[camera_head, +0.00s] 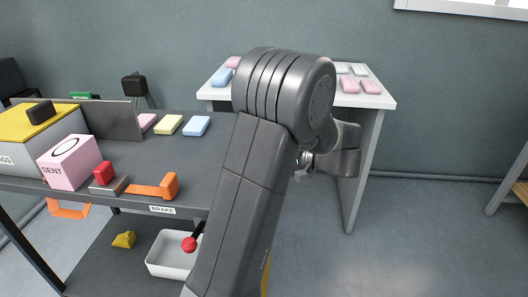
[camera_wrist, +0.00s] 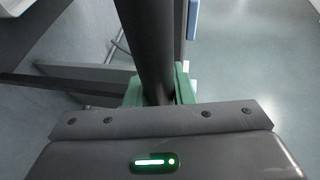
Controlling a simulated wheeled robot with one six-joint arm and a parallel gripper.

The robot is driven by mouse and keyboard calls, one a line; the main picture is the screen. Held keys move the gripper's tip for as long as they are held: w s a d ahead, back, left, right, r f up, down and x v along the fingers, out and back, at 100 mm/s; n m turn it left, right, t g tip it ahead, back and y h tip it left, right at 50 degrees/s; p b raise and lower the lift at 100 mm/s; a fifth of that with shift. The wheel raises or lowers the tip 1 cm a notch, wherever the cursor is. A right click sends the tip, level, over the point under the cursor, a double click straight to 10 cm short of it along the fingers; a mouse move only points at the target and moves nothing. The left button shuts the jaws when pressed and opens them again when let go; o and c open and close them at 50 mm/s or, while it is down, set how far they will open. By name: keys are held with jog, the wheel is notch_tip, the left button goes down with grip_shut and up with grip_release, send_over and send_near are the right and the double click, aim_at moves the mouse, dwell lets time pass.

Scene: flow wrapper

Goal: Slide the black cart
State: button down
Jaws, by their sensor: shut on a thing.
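In the wrist view, my gripper (camera_wrist: 160,92) has its green finger pads on both sides of a dark round bar (camera_wrist: 148,45) and is shut on it. The bar runs up out of the picture. I cannot tell from this view whether it is the black cart's handle.
A dark bench (camera_head: 153,155) at the left bears a pink box (camera_head: 68,163), an orange lever (camera_head: 152,190) and coloured bars. A BRAKE label (camera_head: 162,209) is on its edge. A white bin (camera_head: 168,262) is below. A pale table (camera_head: 312,96) stands behind.

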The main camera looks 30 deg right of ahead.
jog(key=shift+s+d, duration=0.35)
jog(key=shift+d, duration=0.1)
jog(key=c, duration=1.3)
grip_release()
jog(key=shift+s+d, duration=0.15)
jog(key=shift+d, duration=0.05)
jog(key=shift+o, duration=0.2)
jog(key=p+v, duration=0.3)
jog(key=v, duration=1)
jog(key=shift+s+d, duration=0.2)
jog(key=shift+s, duration=0.05)
jog(key=shift+r, duration=0.1)
